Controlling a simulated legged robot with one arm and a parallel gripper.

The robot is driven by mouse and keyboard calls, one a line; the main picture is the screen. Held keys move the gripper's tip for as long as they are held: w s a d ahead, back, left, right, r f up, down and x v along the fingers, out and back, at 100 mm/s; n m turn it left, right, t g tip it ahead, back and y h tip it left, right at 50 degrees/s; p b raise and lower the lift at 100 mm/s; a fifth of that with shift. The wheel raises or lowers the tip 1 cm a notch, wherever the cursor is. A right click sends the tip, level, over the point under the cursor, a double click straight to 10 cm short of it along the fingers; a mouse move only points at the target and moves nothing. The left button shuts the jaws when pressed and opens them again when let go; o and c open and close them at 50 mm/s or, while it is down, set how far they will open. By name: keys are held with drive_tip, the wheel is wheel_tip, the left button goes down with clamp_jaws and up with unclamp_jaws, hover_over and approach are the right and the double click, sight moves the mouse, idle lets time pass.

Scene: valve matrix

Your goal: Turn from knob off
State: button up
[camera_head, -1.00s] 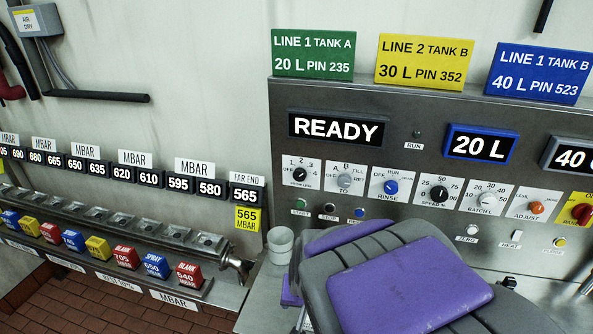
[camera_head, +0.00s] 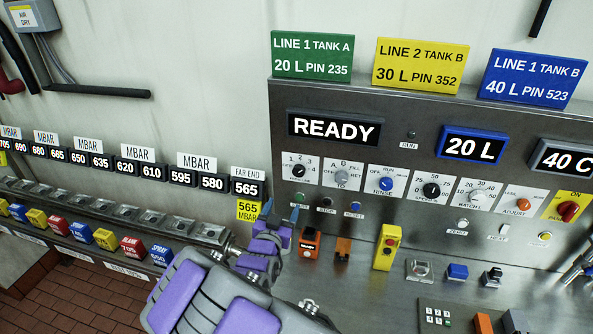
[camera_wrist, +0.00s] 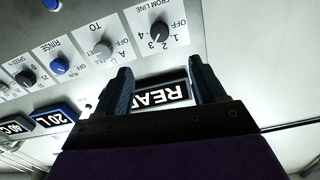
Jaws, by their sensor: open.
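The "from line" knob (camera_head: 299,171) is black, on a white plate marked off and 1 to 4, at the left end of the panel's knob row. Which mark it points to is too small to tell. In the wrist view the picture is turned over, and the knob (camera_wrist: 158,31) shows beyond the fingertips. My gripper (camera_head: 281,215) is below and slightly left of the knob in the head view, apart from it. In the wrist view its two fingers (camera_wrist: 161,66) are spread, with nothing between them.
The grey "to" knob (camera_head: 341,177) sits just right of the "from line" knob, then the blue rinse knob (camera_head: 386,184). Small buttons lie below. A READY display (camera_head: 334,128) is above. An orange box (camera_head: 310,243) and yellow button box (camera_head: 387,247) stand on the steel counter.

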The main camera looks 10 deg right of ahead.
sight(298, 172)
drive_tip(key=x, duration=1.6)
drive_tip(key=shift+r, duration=0.2)
drive_tip(key=shift+w+d, duration=0.3)
drive_tip(key=shift+w, duration=0.35)
drive_tip(key=shift+r, duration=0.1)
drive_tip(key=shift+c, duration=0.2)
drive_tip(key=c, duration=1)
